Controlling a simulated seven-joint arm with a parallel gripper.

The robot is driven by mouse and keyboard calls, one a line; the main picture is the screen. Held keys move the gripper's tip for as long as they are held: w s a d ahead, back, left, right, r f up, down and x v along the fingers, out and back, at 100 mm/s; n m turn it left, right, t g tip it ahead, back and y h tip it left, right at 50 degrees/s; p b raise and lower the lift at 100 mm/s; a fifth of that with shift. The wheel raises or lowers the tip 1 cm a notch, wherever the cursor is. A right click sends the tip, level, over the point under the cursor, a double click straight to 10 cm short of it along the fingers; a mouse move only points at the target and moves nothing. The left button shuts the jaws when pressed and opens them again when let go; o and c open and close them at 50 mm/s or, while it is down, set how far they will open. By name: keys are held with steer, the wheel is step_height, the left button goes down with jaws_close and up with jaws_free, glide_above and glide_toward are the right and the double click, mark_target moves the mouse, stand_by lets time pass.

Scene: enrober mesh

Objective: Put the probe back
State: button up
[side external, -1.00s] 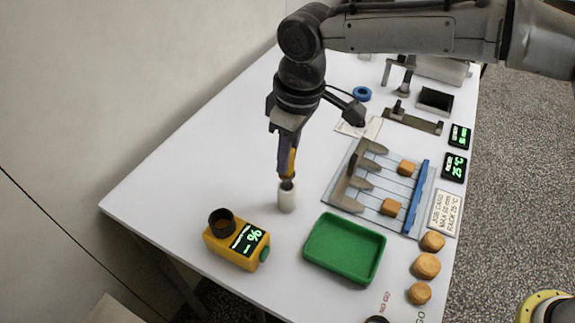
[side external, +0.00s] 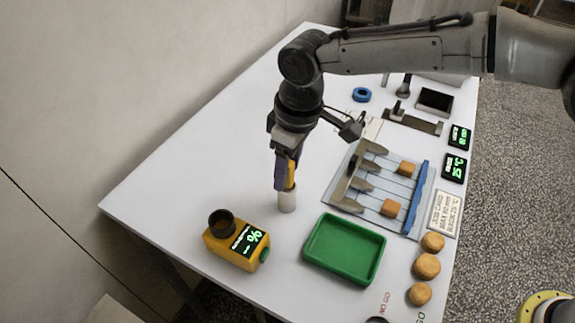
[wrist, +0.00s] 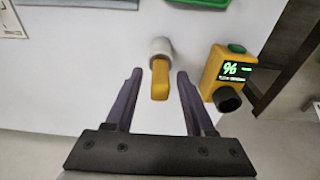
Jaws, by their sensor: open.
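The probe, with a yellow handle (wrist: 160,80), stands in a small white cylindrical holder (side external: 287,201). Its lower part is hidden inside the holder, which also shows in the wrist view (wrist: 160,47). My gripper (wrist: 159,74) is open, with one dark finger on each side of the yellow handle and a visible gap on both sides. In the side view my gripper (side external: 286,186) is low, just above the holder, and partly covers the handle. The yellow meter (side external: 236,243) with a green % display and a dark round socket stands to the left of the holder.
A green tray (side external: 316,272) lies to the right of the holder. Behind it is a wire rack with brown cubes and a blue bar (side external: 418,198). Several round brown pieces (side external: 427,266) lie at the right edge. The table's left part is clear.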

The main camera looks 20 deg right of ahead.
mark_target(294, 187)
step_height(294, 187, up, 12)
steer(key=f, duration=0.1)
steer(key=s+d+r+m+t, duration=0.1)
steer(key=d+r, duration=0.2)
steer(key=d, duration=0.4)
steer(key=s+d+r+m, duration=0.1)
steer(key=s+d+r, duration=0.15)
steer(key=d, duration=0.45)
steer(key=s+d+r+m+t, duration=0.1)
steer(key=s+d, duration=0.1)
steer(key=d, duration=0.4)
steer(key=s+d+r+m, duration=0.1)
steer(key=s+d+m, duration=0.15)
steer(key=d, duration=0.25)
steer(key=s+d+f+m+t, duration=0.1)
steer(key=s+d+f, duration=0.3)
steer(key=s+d, duration=0.2)
steer(key=s+d+f+m+t+h, duration=0.1)
steer(key=s+d+f, duration=0.4)
steer(key=s, duration=0.5)
steer(key=shift+s+d+f+m+t, duration=0.15)
steer(key=shift+s+d+m+t, duration=0.15)
steer(key=shift+d+m, duration=0.45)
